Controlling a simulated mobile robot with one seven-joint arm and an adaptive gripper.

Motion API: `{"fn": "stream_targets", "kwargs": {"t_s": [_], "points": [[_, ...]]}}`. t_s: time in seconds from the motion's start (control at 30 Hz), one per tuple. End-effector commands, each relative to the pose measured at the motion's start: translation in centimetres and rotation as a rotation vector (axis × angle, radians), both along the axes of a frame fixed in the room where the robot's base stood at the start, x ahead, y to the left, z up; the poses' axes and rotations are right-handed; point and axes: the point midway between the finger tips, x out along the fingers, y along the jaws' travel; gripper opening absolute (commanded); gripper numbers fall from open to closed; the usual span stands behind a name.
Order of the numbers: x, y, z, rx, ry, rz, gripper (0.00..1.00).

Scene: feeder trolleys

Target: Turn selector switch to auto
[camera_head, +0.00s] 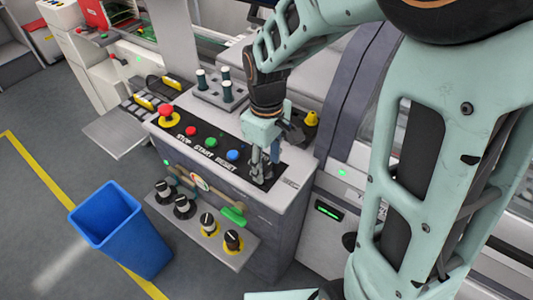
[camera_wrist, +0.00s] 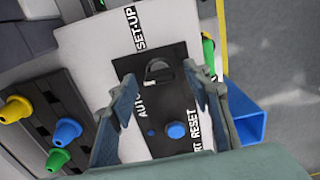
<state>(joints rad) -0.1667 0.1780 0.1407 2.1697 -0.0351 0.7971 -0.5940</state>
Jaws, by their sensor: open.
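The selector switch (camera_wrist: 158,73) shows in the wrist view as a small black knob with a pale edge, on a black plate on the panel. White lettering "SET-UP" (camera_wrist: 139,27) lies above it and "AUTO" (camera_wrist: 139,106) to its lower left. Which mark the knob points to is unclear. My gripper (camera_wrist: 160,84) is open, with one finger on each side of the switch and gaps between. In the head view my gripper (camera_head: 265,176) points down at the right end of the control panel (camera_head: 190,115) and hides most of the switch.
A blue button (camera_head: 232,155), a green button (camera_head: 211,143) and a red button (camera_head: 190,131) line the panel left of my gripper. A red emergency stop (camera_head: 166,110) is farther left. A yellow knob (camera_head: 311,118) stands behind right. A blue bin (camera_head: 120,230) stands on the floor.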

Motion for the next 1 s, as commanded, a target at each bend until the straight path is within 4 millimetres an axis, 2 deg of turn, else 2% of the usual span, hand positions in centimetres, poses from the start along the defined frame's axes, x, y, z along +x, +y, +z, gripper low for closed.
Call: {"fn": "stream_targets", "kwargs": {"t_s": [0.17,0.4,0.6,0.77,1.0], "points": [[0.2,0.0,2.7,0.002,-0.008,0.0,0.45],[0.2,0.0,7.9,0.002,-0.007,0.0,0.45],[0.1,0.0,10.8,0.001,-0.005,0.0,0.45],[0.1,0.0,11.7,0.0,-0.003,0.0,0.45],[0.0,0.0,11.7,0.001,-0.002,0.0,0.45]]}}
